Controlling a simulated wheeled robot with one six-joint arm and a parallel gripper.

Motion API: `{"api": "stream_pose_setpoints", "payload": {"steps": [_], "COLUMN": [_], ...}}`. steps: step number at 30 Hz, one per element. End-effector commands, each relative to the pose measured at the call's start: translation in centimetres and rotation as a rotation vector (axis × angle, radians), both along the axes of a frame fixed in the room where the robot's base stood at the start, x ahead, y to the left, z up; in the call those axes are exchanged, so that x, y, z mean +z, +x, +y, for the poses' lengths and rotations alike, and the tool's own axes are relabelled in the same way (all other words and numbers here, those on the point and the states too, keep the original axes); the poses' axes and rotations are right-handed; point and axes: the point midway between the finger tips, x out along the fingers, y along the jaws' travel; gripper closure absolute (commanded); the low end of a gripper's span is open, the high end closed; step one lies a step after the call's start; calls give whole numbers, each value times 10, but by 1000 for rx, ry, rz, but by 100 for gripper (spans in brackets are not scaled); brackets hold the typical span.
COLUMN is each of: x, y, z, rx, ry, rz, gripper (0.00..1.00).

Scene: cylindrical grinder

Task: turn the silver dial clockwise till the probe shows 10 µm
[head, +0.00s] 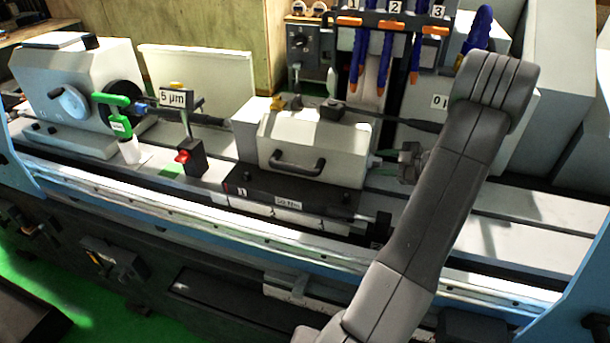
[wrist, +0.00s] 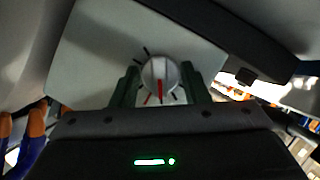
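The silver dial (wrist: 160,76) sits on a pale panel in the wrist view, with black tick marks around it. Its red line points down, and a second red mark lies just left of that line. My gripper (wrist: 160,70) has its dark green fingers on both sides of the dial, with no clear gap. The dial cannot be made out in the head view. A display reading 5 µm (head: 172,98) stands at the left on a post above a red and black base (head: 190,160).
Blue hoses with orange tips (head: 388,60) hang at the back, numbered above; orange tips also show at left in the wrist view (wrist: 36,122). A grey block with a black handle (head: 297,165) stands mid-machine.

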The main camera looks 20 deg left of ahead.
Motion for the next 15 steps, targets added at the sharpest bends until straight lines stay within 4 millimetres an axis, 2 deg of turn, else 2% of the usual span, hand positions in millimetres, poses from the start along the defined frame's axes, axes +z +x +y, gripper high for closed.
{"api": "stream_pose_setpoints", "payload": {"steps": [15], "x": [19], "y": [-11], "z": [-48], "rx": [-2], "ry": [-1], "rz": [-3], "gripper": [60]}}
